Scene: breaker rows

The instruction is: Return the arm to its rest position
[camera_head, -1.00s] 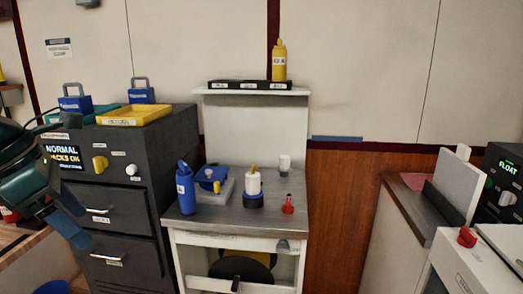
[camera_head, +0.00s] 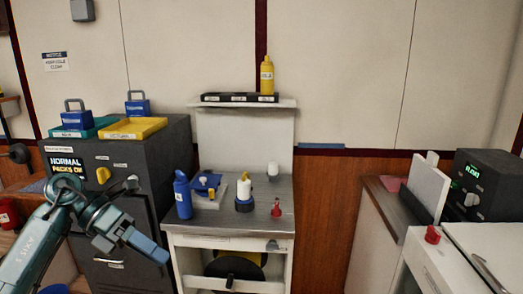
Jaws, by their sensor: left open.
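My left arm comes in from the lower left in the head view, in front of the dark grey cabinet (camera_head: 180,148). My left gripper (camera_head: 150,246) has blue fingertips, points down to the right and is open. I see nothing between its fingers. It is left of the small workbench (camera_head: 225,228) and apart from the blue bottle (camera_head: 182,195). My right gripper is not in view.
The workbench holds the blue bottle, a blue-and-clear box (camera_head: 207,184), a white cylinder in a dark base (camera_head: 244,195) and a red item (camera_head: 276,209). Blue padlocks (camera_head: 77,120) and a yellow tray (camera_head: 134,129) sit on the cabinet. White equipment stands at right.

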